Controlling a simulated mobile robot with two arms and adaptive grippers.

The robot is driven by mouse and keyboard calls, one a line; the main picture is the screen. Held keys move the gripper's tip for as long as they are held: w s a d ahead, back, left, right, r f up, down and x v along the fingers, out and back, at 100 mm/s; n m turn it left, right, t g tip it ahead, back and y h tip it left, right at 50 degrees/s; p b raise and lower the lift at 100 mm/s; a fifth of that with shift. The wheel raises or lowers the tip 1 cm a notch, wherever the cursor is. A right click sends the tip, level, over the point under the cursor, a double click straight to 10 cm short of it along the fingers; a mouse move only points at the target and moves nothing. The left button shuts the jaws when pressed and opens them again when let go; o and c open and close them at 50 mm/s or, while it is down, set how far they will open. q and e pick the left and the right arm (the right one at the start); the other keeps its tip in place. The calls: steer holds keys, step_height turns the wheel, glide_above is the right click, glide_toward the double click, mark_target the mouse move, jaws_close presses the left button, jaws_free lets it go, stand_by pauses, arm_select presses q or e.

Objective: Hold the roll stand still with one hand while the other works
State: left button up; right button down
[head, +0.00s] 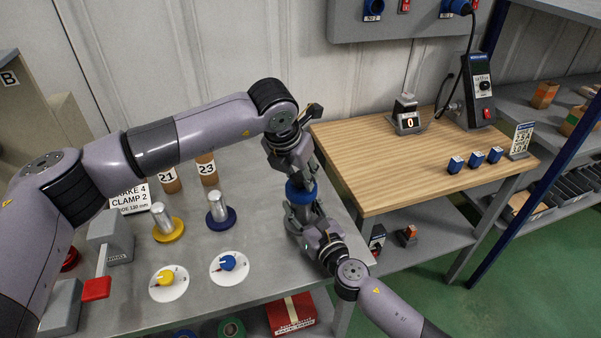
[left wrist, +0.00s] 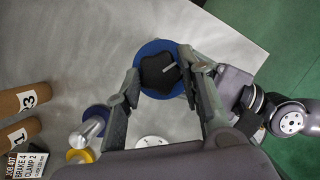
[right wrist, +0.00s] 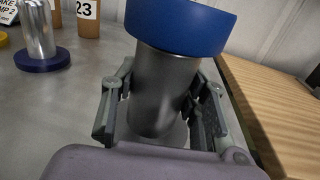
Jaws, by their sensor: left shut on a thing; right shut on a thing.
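The roll stand (right wrist: 162,95) is a dark grey column on the metal bench, with a blue roll (right wrist: 182,27) around its top. A black knob (left wrist: 160,72) sits in the middle of the blue roll (left wrist: 160,95). My right gripper (right wrist: 160,105) is shut on the grey column, one finger on each side, below the roll. In the head view the roll (head: 300,192) is partly hidden by my left gripper (head: 297,172).
Yellow (head: 168,229) and blue (head: 221,215) discs with metal posts stand on the bench, near yellow (head: 166,277) and blue (head: 228,262) dials. Brown cylinders (head: 207,170) stand behind.

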arm_select(q)
steer(key=m+g, duration=0.1)
steer(key=m, duration=0.2)
steer(key=m+h, duration=0.1)
steer(key=m, duration=0.2)
steer(key=shift+w+a+g+h, duration=0.2)
steer(key=shift+g+h, duration=0.1)
steer(key=shift+g, duration=0.1)
steer(key=m+g, duration=0.1)
steer(key=m, duration=0.2)
steer(key=m+g, duration=0.1)
steer(key=m, duration=0.3)
steer(key=shift+w+h, duration=0.2)
steer(key=shift+h, duration=0.1)
steer(key=shift+a, duration=0.1)
steer(key=o, duration=1.2)
steer(key=shift+c, duration=0.2)
steer(key=v, duration=1.2)
steer(key=shift+w, duration=0.2)
